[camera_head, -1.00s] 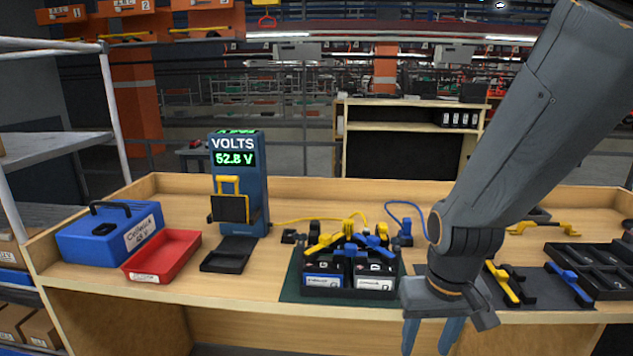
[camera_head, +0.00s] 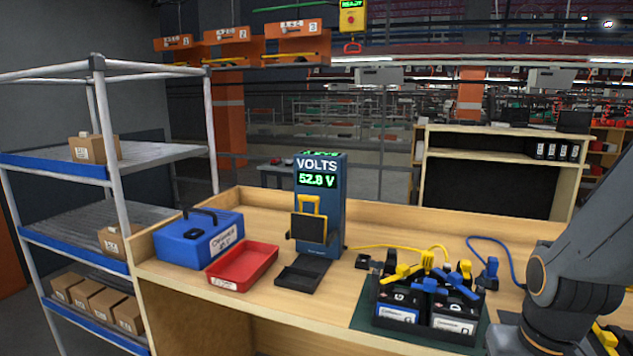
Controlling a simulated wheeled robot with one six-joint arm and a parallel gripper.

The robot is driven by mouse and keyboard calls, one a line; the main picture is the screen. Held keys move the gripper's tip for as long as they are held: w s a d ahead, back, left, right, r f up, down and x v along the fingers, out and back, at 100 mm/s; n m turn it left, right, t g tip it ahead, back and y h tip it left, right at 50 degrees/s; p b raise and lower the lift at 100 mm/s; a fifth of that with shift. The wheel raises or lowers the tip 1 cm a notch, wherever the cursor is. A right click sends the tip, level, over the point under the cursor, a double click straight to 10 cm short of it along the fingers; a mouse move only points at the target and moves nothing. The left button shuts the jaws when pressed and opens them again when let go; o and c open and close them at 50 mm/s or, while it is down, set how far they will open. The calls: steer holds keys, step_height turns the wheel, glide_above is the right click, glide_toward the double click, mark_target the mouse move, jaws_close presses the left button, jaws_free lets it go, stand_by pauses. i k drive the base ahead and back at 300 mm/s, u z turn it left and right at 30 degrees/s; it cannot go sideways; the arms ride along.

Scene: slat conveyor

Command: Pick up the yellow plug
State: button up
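A yellow cable (camera_head: 395,247) runs over the bench from the meter's right side to behind two black batteries. What looks like the yellow plug (camera_head: 427,261) shows at its right end, just behind the batteries; its lower part is hidden by them. The left battery (camera_head: 396,315) has a blue-edged label and the right battery (camera_head: 453,325) a white one; yellow and blue clips or handles sit on top. A blue plug (camera_head: 488,274) on a blue cable stands to their right. My arm enters at the lower right; my gripper's fingers are outside the picture.
The volt meter (camera_head: 319,205) reads 52.8 V. A red tray (camera_head: 242,268), blue case (camera_head: 199,240) and black stand (camera_head: 300,275) are on the left. A green mat (camera_head: 374,327) lies under the batteries. A shelf rack (camera_head: 112,180) stands at far left.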

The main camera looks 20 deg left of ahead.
mark_target(427, 257)
steer(key=u, duration=1)
steer(key=i, duration=0.35)
steer(key=z, duration=1.05)
